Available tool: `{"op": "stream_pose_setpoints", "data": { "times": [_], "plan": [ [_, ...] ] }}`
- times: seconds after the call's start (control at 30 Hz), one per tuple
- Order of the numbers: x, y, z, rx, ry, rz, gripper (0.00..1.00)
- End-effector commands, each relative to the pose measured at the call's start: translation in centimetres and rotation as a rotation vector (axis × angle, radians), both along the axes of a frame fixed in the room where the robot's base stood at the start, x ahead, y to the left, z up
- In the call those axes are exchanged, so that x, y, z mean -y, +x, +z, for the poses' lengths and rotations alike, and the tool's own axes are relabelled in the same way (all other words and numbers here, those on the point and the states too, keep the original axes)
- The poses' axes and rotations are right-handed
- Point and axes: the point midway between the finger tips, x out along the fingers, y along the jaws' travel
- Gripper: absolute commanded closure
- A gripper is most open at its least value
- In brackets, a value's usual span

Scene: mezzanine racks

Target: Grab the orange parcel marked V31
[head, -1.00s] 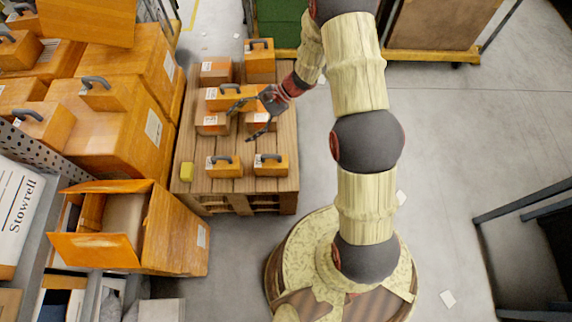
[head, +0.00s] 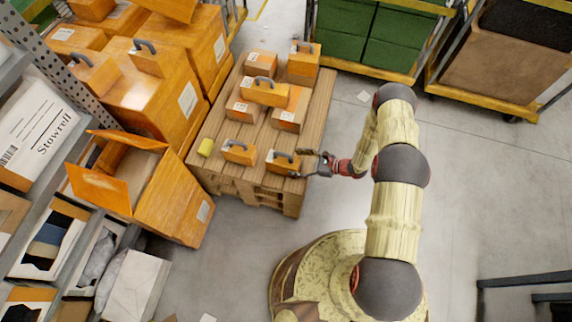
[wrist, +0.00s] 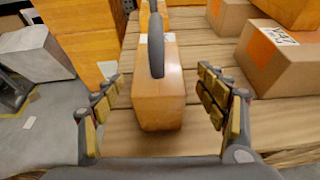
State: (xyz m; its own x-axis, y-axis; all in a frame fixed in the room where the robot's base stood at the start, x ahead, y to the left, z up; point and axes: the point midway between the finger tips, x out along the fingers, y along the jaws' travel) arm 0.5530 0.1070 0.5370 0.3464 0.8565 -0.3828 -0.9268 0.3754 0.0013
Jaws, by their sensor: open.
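Several orange parcels sit on a wooden pallet (head: 230,172); I cannot read V31 on any of them. A small orange parcel with a grey handle (head: 283,162) is at the pallet's front right. My gripper (head: 300,164) is open at its right side. In the wrist view this handled parcel (wrist: 160,103) stands between the spread fingers of my gripper (wrist: 160,86), with visible gaps on both sides. Another handled parcel (head: 239,151) stands to its left. A labelled parcel (head: 290,108) lies behind it; its label in the wrist view is not clearly legible.
Large orange boxes (head: 150,90) and an open orange box (head: 175,195) stand left. Green crates on a cart (head: 370,40) are behind. Floor to the right is mostly clear.

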Motion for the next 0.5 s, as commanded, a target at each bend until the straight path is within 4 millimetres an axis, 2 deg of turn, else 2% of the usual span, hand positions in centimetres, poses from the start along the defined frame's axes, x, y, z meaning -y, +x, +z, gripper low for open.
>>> {"op": "stream_pose_setpoints", "data": {
  "times": [0.5],
  "plan": [
    [-5.4, 1.8, -2.7, 0.0, 0.0, 0.004, 0.27]
  ]
}}
